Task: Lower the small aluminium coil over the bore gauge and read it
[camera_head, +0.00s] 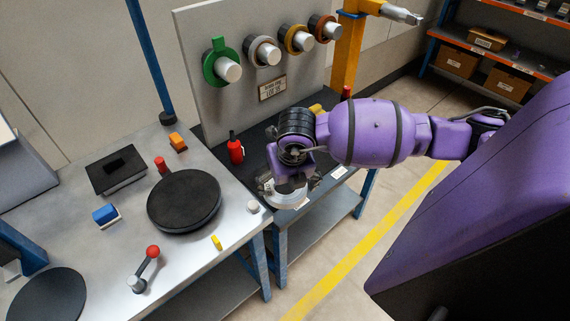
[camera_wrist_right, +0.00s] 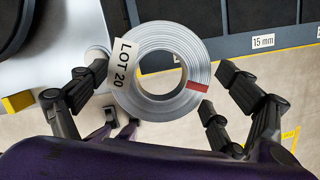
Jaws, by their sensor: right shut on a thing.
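The small aluminium coil (camera_wrist_right: 190,46) is a silver ring of wound strip with a "LOT 20" tag and a red mark. My right gripper (camera_head: 287,186) is shut on it, one finger on each side, and holds it past the bench's front edge. The coil (camera_head: 287,199) is partly hidden by the gripper in the head view. In the wrist view its open bore faces the camera with pale floor showing through. A short white post (camera_head: 253,206) stands at the bench's front right corner; I cannot tell whether it is the bore gauge. My left gripper is not in view.
A black round plate (camera_head: 184,200), a red-knobbed lever (camera_head: 150,262) and a blue block (camera_head: 105,214) are on the grey bench. A red bottle (camera_head: 236,148) stands near the back panel. Several pegs there carry coloured rings.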

